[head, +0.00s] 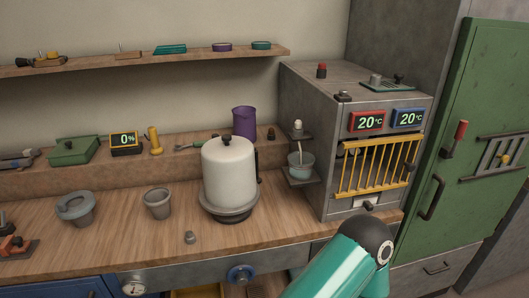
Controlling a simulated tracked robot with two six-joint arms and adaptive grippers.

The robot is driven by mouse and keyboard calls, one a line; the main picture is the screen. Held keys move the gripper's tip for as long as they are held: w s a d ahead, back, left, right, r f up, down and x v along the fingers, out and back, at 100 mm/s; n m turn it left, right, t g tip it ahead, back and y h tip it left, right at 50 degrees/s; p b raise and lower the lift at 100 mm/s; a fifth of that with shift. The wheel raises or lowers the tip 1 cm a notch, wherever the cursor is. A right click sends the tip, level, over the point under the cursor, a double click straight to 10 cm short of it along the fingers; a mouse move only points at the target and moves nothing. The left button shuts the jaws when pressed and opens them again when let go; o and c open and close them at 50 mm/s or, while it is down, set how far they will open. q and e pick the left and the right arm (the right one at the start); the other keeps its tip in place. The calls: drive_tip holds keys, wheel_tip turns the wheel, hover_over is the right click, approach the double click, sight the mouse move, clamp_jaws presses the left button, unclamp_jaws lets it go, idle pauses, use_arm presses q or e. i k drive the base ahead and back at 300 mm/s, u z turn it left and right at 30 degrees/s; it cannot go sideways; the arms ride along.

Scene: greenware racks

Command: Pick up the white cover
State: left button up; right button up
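The white cover (228,172) is a tall, pale dome with a black knob on top. It stands upright on a dark grey round base (230,210) on the wooden workbench, near the middle of the head view. What is under the cover is hidden. Neither of my grippers shows in this view. Only a teal link of one of my arms, with a dark round joint, comes up from the bottom edge right of the cover, apart from it.
A grey kiln (350,150) with yellow bars stands to the right, beside a green door (490,110).

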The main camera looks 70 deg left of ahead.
sight(228, 163)
drive_tip(key=z, duration=0.55)
drive_tip(key=i, duration=0.25)
drive_tip(key=z, duration=2.05)
drive_tip(key=k, duration=0.6)
drive_tip(key=u, duration=5.9)
